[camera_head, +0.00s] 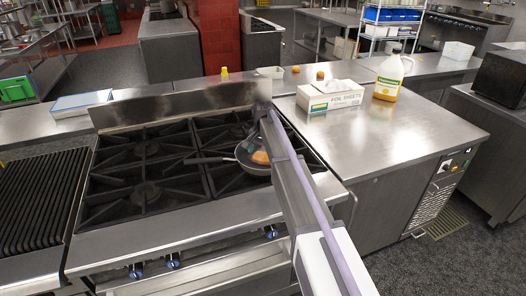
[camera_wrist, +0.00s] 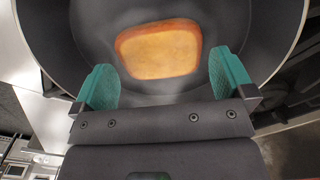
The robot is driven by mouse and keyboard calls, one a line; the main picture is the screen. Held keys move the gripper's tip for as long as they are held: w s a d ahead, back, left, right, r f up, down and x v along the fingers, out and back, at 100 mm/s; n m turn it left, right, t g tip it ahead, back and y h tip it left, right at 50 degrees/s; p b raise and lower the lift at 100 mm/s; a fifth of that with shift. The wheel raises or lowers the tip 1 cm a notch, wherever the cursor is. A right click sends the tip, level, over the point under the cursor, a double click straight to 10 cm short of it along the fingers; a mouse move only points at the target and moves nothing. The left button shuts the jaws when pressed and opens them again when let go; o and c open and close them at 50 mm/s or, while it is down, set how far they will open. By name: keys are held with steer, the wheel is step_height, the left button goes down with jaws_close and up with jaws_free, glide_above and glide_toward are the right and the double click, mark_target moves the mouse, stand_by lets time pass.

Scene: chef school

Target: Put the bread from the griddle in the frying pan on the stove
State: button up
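A dark frying pan (camera_head: 243,160) stands on the right part of the gas stove (camera_head: 150,165), its handle pointing left. The orange-brown slice of bread (camera_head: 261,157) lies inside the pan. In the wrist view the bread (camera_wrist: 160,50) rests on the dark pan floor, with the pan's pale rim (camera_wrist: 296,45) curving around it. My gripper (camera_wrist: 163,72) is open, its two green fingers apart on either side of the bread's near edge, and holds nothing. In the head view my arm reaches over the pan and hides part of its right side. The ribbed griddle (camera_head: 35,200) at left looks empty.
A steel counter (camera_head: 400,140) right of the stove holds a box of sheets (camera_head: 330,97) and a yellow-liquid jug (camera_head: 391,75). A raised steel back panel (camera_head: 180,102) runs behind the burners. The other burner grates are clear.

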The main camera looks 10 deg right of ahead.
mark_target(263, 155)
steer(key=shift+r, duration=0.1)
stand_by(0.4)
step_height(263, 155, up, 7)
steer(key=p, duration=0.7)
steer(key=shift+r, duration=0.1)
steer(key=shift+f, duration=0.2)
steer(key=s+n, duration=0.7)
steer(key=s, duration=3.1)
steer(key=shift+f, duration=0.15)
steer(key=shift+c, duration=0.4)
